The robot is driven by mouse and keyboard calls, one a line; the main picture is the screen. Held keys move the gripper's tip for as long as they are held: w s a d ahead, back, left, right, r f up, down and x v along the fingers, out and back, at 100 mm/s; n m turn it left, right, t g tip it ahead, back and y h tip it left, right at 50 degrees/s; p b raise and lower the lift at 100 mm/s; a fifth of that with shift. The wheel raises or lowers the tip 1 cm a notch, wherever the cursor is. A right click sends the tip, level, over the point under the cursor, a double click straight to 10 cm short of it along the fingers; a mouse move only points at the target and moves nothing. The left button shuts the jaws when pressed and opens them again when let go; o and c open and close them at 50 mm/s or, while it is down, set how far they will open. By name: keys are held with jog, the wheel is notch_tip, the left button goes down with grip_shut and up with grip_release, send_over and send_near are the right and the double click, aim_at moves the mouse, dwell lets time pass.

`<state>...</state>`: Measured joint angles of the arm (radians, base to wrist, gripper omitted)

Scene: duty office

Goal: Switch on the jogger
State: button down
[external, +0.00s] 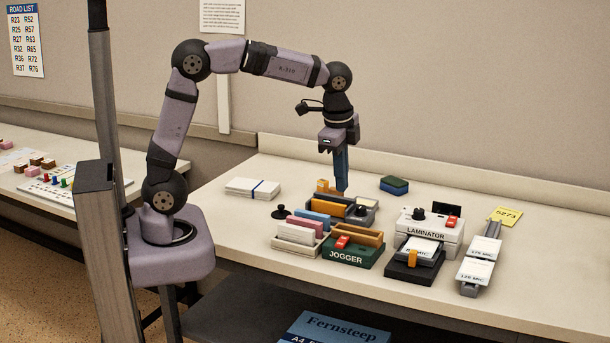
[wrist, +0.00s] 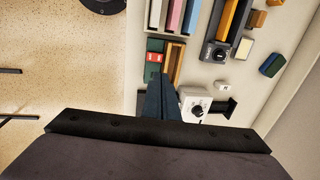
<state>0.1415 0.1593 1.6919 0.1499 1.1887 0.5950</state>
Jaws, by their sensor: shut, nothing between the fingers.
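The jogger (external: 345,257) is a dark green box with a brown open tray (external: 362,233) on top and a red rocker switch (external: 342,242) on its front part. In the wrist view the jogger's green body (wrist: 154,45) and its red switch (wrist: 153,57) show left of the tray. I cannot tell the switch's position. My gripper (external: 341,191) points down with its blue fingers shut and empty. In the external view it is behind the jogger, above the table. In the wrist view its fingertips (wrist: 172,73) overlap the near end of the tray.
The white laminator (external: 431,230) stands right of the jogger. A rack of coloured folders (external: 299,235) is on its left. A grey device (external: 367,213) with an orange block is behind it. A green and blue block (external: 394,185) and paper stack (external: 253,188) lie farther off.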

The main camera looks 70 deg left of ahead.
aim_at(344, 238)
jog(key=shift+f, duration=0.1)
jog(key=f+p, duration=0.1)
jog(key=f, duration=0.3)
jog(key=w+a+f+p, duration=0.1)
jog(key=f, duration=0.4)
jog(key=f+p, duration=0.1)
jog(key=f, duration=0.3)
jog(key=shift+w+a+f, duration=0.3)
jog(key=shift+a+f, duration=0.05)
